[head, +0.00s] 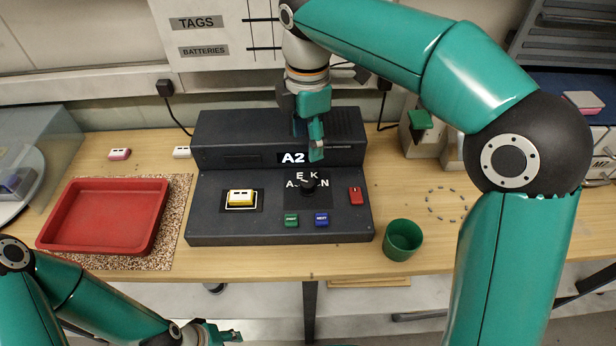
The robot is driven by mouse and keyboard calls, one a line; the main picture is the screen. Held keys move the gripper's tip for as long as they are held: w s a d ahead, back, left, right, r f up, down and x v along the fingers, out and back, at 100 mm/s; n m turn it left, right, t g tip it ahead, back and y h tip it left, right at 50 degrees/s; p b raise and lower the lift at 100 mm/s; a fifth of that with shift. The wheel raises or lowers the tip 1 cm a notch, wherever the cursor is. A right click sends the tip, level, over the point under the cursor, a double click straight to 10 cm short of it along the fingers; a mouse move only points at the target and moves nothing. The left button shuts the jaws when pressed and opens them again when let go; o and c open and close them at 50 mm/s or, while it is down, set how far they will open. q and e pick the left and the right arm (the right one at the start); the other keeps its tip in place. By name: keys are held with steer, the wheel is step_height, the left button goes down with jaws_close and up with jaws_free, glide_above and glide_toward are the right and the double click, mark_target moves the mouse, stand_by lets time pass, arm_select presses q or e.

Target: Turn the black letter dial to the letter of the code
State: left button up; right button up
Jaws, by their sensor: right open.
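The black letter dial (308,186) sits on the dark console (240,225), with white letters around its upper side, among them E, K, A and N. Which letter it points to is too small to tell. A display (292,158) on the console's raised back reads "A2". My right gripper (316,150) hangs above and just behind the dial, fingers downward, open and apart from the dial. It partly covers the console's back face beside the display. My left gripper (222,336) is low at the bottom edge, in front of the bench, far from the dial; its finger opening is unclear.
A red tray (104,217) lies left on a speckled mat. A green cup (403,240) stands right.

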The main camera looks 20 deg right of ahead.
mark_target(308, 182)
step_height(308, 182, down, 12)
stand_by(0.4)
jaws_close()
